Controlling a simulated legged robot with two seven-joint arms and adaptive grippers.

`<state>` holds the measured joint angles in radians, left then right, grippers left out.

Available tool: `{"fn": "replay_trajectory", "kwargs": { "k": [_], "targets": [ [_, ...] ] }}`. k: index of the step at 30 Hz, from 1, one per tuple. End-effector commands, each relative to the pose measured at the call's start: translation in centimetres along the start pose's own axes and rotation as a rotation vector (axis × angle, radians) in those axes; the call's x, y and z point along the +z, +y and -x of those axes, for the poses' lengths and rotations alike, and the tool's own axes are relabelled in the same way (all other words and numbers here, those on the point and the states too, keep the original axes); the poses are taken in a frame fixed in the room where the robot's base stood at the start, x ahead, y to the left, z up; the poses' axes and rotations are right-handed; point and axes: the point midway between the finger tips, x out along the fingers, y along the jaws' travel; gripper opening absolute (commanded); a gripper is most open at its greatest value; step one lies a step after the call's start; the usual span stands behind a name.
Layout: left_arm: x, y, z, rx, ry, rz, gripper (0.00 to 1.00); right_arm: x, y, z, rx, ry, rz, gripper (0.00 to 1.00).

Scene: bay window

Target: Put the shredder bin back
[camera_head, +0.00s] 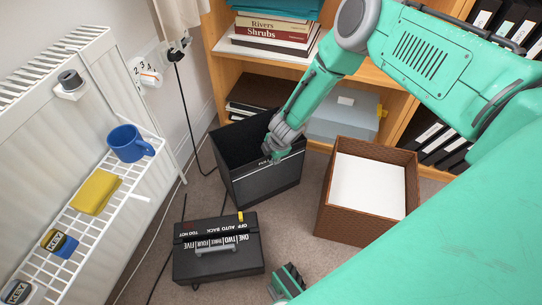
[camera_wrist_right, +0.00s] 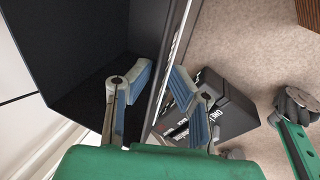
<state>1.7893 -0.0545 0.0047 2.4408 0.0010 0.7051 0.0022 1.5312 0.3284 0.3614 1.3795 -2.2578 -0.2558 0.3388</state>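The black open-topped shredder bin (camera_head: 265,187) stands on the carpet, empty as far as I see. My right gripper (camera_head: 276,154) is at its front rim. In the right wrist view the fingers (camera_wrist_right: 160,78) sit on either side of the bin wall, one inside and one outside, their tips drawn in on it. The black shredder head (camera_head: 217,262), with white lettering and a handle, lies on the floor in front of the bin, and it also shows in the right wrist view (camera_wrist_right: 232,112). My left gripper (camera_head: 288,283) is low in the head view, apart from both; its fingers are unclear.
A brown woven basket (camera_head: 325,213) with white contents stands right of the bin. Behind is a wooden bookcase (camera_head: 213,38) with a grey box (camera_head: 340,118). A white radiator rack (camera_head: 80,225) with a blue mug (camera_head: 128,143) is left. A black cable (camera_head: 186,115) hangs nearby.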

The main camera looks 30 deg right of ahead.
Motion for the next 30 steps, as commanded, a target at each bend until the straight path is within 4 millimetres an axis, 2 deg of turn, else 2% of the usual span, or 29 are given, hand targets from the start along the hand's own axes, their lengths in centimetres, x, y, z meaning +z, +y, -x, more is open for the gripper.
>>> {"fn": "replay_trajectory", "kwargs": {
  "k": [11,14,24,30],
  "targets": [
    [0.0,0.0,0.2,0.000,0.000,0.000,0.30,0.0,0.1,0.4,0.000,0.000,-0.001,0.26],
    [-0.1,0.0,0.9,0.000,0.000,0.000,0.30,0.0,0.2,1.6,0.000,0.002,-0.004,0.26],
    [-0.2,0.0,4.3,0.000,0.000,0.000,0.30,0.0,0.2,8.8,0.001,0.001,-0.003,0.26],
    [-0.3,0.0,5.3,0.000,0.000,0.000,0.30,0.0,0.1,11.4,0.000,0.001,-0.001,0.26]
  ]
}}
